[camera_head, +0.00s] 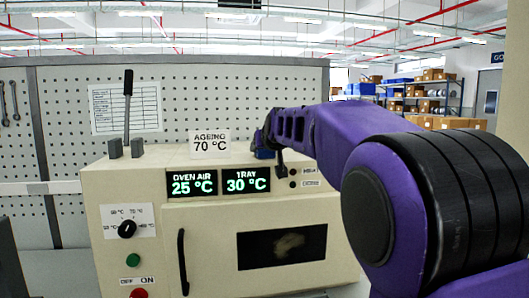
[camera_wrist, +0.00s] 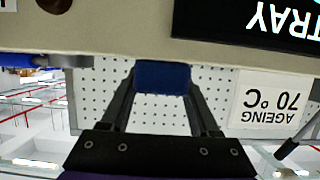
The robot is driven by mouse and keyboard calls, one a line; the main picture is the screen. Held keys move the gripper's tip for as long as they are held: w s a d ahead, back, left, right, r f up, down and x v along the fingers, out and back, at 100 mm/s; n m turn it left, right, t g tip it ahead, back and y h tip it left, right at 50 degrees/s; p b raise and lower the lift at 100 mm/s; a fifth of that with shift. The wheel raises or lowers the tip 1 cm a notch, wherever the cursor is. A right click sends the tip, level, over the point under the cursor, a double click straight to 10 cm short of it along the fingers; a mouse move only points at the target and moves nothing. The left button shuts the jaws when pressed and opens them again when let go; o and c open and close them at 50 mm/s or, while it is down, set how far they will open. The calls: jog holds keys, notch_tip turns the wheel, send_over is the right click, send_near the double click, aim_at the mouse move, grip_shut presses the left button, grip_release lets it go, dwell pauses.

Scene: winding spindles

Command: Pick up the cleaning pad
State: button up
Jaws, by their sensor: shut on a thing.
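The cleaning pad (camera_wrist: 163,78) is a small dark blue block. It sits between the two black fingers of my gripper (camera_wrist: 162,92) in the wrist view, and the fingers are shut on it. In the head view the pad (camera_head: 264,154) shows as a small blue patch at the top of the cream oven, beneath my gripper (camera_head: 268,143), and is partly hidden. I cannot tell whether the pad still touches the oven top.
An "AGEING 70 °C" sign (camera_head: 210,144) stands on top, left of my gripper. A lever (camera_head: 127,105) rises farther left. A pegboard (camera_head: 230,95) stands behind.

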jog(key=shift+c, duration=1.3)
jog(key=shift+r, duration=0.15)
